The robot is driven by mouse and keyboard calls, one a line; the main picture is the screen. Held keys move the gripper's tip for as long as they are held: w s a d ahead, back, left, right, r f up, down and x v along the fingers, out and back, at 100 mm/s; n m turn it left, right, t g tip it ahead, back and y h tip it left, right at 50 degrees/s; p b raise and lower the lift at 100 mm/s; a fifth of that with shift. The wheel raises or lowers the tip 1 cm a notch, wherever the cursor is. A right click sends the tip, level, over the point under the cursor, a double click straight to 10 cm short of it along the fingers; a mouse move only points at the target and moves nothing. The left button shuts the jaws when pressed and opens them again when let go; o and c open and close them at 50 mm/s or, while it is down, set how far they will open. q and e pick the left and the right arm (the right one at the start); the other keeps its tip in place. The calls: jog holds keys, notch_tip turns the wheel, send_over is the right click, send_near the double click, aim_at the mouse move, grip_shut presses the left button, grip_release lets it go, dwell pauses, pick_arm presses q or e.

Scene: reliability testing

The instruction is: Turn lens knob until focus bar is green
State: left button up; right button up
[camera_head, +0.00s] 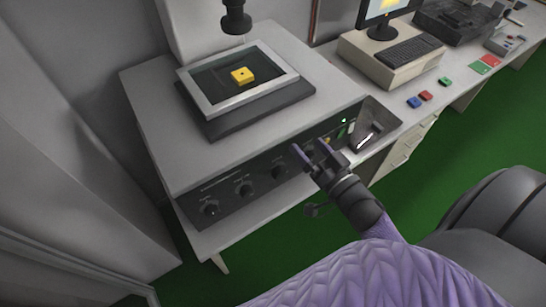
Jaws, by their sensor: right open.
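A grey machine has a dark front panel (225,197) with a row of black knobs. The left knob (209,208), the second knob (244,190) and the third knob (279,172) are in plain sight. Their labels are too small to read, so I cannot tell which is the lens knob. My right gripper (314,152) is open at the right part of the panel, its purple fingers pointing at it and partly covering it. I cannot tell whether it touches a knob. A small green light (344,120) shows at the panel's right end; I cannot make out a focus bar. My left gripper is out of view.
A framed tray (198,101) with a yellow block (243,75) sits on the machine, under a black lens (236,18). A dark tilted box (374,124) stands right of the panel. A monitor, a keyboard (410,49) and coloured blocks lie further right. A chair (497,215) is at lower right.

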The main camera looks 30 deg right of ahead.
aim_at(283, 175)
notch_tip(283, 175, down, 24)
jog(key=b, duration=2.2)
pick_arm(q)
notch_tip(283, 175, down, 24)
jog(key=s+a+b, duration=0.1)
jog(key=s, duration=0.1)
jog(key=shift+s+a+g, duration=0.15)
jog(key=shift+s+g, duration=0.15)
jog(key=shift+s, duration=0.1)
pick_arm(e)
jog(key=shift+g, duration=0.3)
jog(key=w, duration=0.9)
jog(key=shift+w+a+r, duration=0.1)
jog(key=shift+a+r, duration=0.25)
jog(key=c, duration=1.2)
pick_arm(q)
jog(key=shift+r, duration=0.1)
